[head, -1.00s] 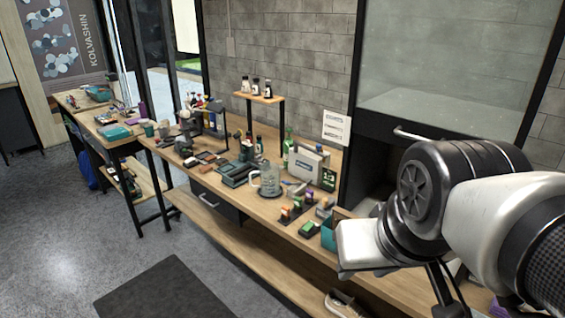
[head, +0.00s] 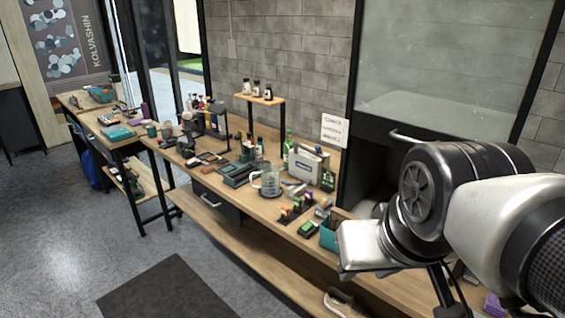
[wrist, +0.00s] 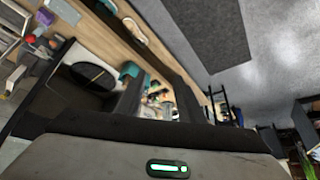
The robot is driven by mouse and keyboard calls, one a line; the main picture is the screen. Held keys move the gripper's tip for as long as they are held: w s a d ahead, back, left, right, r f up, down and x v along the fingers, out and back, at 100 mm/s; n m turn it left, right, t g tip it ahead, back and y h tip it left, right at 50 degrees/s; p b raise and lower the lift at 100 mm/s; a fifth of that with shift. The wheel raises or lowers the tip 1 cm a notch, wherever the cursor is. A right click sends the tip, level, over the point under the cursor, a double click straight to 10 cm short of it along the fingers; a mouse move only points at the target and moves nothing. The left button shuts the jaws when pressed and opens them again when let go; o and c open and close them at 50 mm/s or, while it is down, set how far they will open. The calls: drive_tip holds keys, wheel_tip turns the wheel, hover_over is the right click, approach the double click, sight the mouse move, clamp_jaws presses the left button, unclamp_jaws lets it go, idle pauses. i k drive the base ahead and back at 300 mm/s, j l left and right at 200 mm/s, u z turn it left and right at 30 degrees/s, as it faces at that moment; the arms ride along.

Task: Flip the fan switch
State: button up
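No fan switch can be made out for certain in either view. A tall booth with a glass front (head: 450,75), black frame and pale handle (head: 408,137) stands at the right in the head view; my arm hides part of its lower opening. A small grey plate (head: 232,48) is on the block wall, too small to tell what it is. In the wrist view my gripper (wrist: 155,88) has its two dark fingers apart, with background showing between them and nothing held. In the head view my gripper's fingers are not clear, and my arm hangs over the bench's right end.
The long wooden bench (head: 225,185) carries a glass mug (head: 268,184), a grey box (head: 308,163), bottles and a teal container (head: 328,238). A sneaker (head: 343,303) is on the lower shelf. A dark mat (head: 168,290) lies on the open floor at the left.

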sight(308, 224)
drive_tip(key=i+j+z, duration=0.1)
drive_tip(key=z, duration=0.35)
drive_tip(key=i+j+z, duration=0.1)
drive_tip(key=z, duration=0.4)
drive_tip(key=i+j+z, duration=0.15)
drive_tip(key=j, duration=0.2)
drive_tip(key=i+j+z, duration=0.15)
drive_tip(key=j, duration=0.25)
drive_tip(key=j+z, duration=0.2)
drive_tip(key=j, duration=0.2)
drive_tip(key=i+j, duration=0.1)
drive_tip(key=j, duration=0.3)
drive_tip(key=i+j, duration=0.15)
drive_tip(key=j, duration=0.3)
drive_tip(key=i+j, duration=0.1)
drive_tip(key=j, duration=0.3)
drive_tip(key=z, duration=0.05)
